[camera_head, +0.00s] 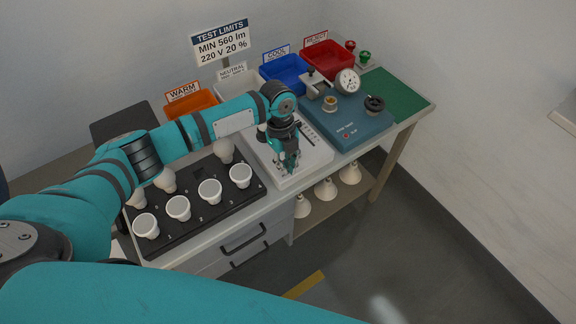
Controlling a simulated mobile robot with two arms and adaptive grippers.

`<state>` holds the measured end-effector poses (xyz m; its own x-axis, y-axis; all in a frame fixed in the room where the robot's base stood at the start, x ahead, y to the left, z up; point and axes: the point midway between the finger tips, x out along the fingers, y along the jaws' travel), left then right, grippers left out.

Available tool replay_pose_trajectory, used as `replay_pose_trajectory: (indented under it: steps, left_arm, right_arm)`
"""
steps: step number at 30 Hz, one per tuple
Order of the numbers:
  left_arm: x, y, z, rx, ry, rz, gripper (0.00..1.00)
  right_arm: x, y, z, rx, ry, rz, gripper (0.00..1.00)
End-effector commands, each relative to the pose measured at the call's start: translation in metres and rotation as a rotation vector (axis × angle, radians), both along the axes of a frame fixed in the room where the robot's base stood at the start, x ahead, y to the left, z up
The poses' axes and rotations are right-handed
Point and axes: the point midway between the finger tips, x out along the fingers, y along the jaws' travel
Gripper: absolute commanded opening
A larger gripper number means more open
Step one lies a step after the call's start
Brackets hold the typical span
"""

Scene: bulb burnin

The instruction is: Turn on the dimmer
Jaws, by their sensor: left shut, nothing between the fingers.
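My left gripper (288,166) reaches in from the left and points down over a light grey control box (312,158) on the bench. Its fingers are shut and empty, close above or touching the box's front part; I cannot tell which. The box has a dark slot or scale (306,133) on its top, right of the gripper. My wrist and fingers hide much of the box's left and middle, so any control under them is hidden. No part is clearly marked as the dimmer. My right gripper is out of view.
A black rack (203,222) with several white sockets and bulbs stands left of the box. Orange, white, blue and red bins line the back. Lamps sit on the lower shelf.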

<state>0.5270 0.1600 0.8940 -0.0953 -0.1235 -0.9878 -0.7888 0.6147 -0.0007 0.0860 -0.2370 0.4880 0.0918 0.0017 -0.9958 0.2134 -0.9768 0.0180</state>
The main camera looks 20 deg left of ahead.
Motion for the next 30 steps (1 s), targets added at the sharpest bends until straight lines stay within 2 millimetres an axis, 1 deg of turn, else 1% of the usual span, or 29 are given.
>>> replay_pose_trajectory:
  steps: [2, 11, 20, 30]
  left_arm:
    - [0.003, 0.004, 0.002, -0.056, 0.045, 0.008, 0.00]
    - [0.012, 0.015, 0.008, -0.055, 0.043, 0.001, 0.00]
    - [0.011, 0.014, 0.010, -0.053, 0.043, 0.000, 0.00]
    - [0.011, 0.014, 0.025, -0.053, 0.042, -0.001, 0.00]
  right_arm:
    - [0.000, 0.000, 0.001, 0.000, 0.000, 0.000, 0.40]
    - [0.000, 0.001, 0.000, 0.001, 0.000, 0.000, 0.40]
    - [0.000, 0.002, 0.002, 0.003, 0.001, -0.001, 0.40]
    - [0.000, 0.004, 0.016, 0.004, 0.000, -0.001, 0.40]
